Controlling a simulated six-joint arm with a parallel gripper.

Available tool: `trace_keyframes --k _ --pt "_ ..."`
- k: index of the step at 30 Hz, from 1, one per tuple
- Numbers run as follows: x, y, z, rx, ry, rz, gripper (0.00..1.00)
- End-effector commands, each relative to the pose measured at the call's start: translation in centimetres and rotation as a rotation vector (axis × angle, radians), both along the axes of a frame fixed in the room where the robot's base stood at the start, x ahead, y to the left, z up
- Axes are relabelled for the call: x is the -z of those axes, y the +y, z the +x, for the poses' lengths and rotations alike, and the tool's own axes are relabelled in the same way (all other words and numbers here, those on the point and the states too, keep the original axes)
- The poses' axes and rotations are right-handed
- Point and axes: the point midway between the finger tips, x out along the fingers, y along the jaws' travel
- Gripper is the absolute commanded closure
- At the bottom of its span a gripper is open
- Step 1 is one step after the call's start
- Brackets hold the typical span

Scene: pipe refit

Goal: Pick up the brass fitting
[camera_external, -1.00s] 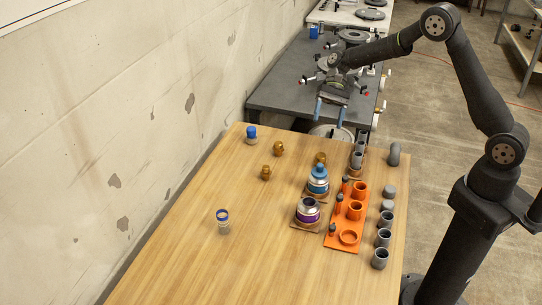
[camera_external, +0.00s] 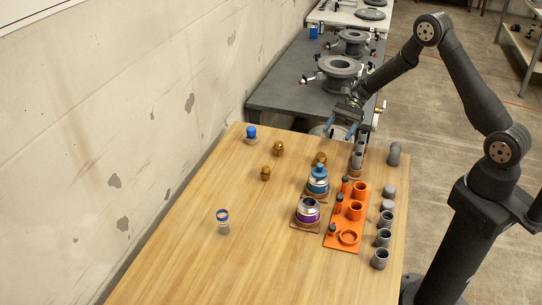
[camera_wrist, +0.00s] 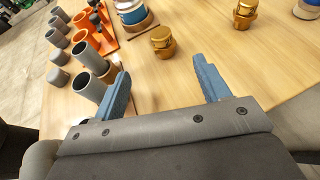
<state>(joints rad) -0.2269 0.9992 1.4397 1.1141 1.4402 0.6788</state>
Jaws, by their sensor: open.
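Several brass fittings stand on the wooden table. One brass fitting (camera_external: 320,158) is behind the blue-topped can; two more are to its left, a brass fitting (camera_external: 278,149) and a nearer brass fitting (camera_external: 265,173). In the wrist view one brass fitting (camera_wrist: 162,42) is just beyond the fingertips, roughly centred between them, and another brass fitting (camera_wrist: 245,13) is farther off at upper right. My gripper (camera_external: 341,128) is open and empty at the table's far end. Its blue fingers (camera_wrist: 160,72) are spread wide, apart from the fittings.
Grey pipe pieces (camera_wrist: 88,86) stand close by the left finger. An orange rack (camera_external: 341,238) and cans, one with a purple band (camera_external: 307,211), fill the right side. A blue-capped jar (camera_external: 250,135) and a glass jar (camera_external: 223,222) stand left. The left table area is mostly clear.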

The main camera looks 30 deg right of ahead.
Motion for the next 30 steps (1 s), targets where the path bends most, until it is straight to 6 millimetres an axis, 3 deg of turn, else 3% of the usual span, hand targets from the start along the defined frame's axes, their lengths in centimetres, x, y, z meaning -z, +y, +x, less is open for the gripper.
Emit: trace_keyframes --k 9,20,30 --pt "2.6 5.4 -3.0 -0.005 0.002 -0.001 0.31" --pt "3.6 7.5 -4.0 -0.002 0.001 0.0 0.31" --pt "5.4 10.9 -5.7 -0.001 -0.001 -0.001 0.31"
